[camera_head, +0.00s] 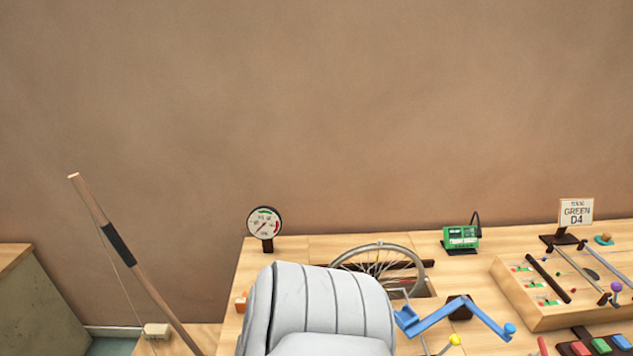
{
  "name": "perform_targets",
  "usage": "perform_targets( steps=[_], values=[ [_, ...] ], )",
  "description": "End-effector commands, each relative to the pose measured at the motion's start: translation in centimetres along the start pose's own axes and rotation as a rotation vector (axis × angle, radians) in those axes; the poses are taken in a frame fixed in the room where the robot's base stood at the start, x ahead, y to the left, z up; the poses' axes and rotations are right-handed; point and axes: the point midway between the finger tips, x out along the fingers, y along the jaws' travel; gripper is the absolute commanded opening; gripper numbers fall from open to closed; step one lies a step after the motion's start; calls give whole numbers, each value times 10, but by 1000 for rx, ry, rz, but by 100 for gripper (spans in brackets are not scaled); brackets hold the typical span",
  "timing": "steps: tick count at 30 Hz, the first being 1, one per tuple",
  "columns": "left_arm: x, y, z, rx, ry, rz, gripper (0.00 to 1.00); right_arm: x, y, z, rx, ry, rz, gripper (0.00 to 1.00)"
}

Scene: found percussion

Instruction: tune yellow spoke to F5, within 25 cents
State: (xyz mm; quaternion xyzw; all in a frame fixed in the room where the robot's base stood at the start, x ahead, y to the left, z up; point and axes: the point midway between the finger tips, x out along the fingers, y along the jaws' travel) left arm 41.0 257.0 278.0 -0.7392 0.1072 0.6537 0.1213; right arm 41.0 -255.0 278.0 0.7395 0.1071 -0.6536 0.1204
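A spoked wheel (425,272) stands part sunk in a slot in the wooden bench. Its lower part and left side are partly hidden, and I cannot pick out a yellow spoke. A yellow ball knob (455,339) on a thin stem shows at the bottom edge. A small green device (461,237) with a lit display stands behind and right of the wheel; its text is too small to read surely. A sign card (576,212) reads "GREEN D4". A round dial gauge (264,222) stands at the back left. Neither of my grippers is in view.
A large pale ribbed shape (335,300) blocks the bench front. A blue bent lever (455,315) lies right of the wheel. A wooden box (520,290) with rods and colored knobs is at right, with colored blocks (601,345) below. A stringed pole (130,260) leans at left.

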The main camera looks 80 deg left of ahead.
Motion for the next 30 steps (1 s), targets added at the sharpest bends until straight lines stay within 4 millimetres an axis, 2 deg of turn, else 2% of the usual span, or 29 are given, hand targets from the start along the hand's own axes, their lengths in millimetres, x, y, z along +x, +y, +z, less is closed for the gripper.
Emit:
perform_targets(
  steps=[6, 14, 30],
  values=[
    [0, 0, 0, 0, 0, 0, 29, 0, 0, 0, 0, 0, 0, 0],
    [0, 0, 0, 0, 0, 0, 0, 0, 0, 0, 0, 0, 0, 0],
    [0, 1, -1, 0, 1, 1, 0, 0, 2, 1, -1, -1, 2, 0]
  ],
)
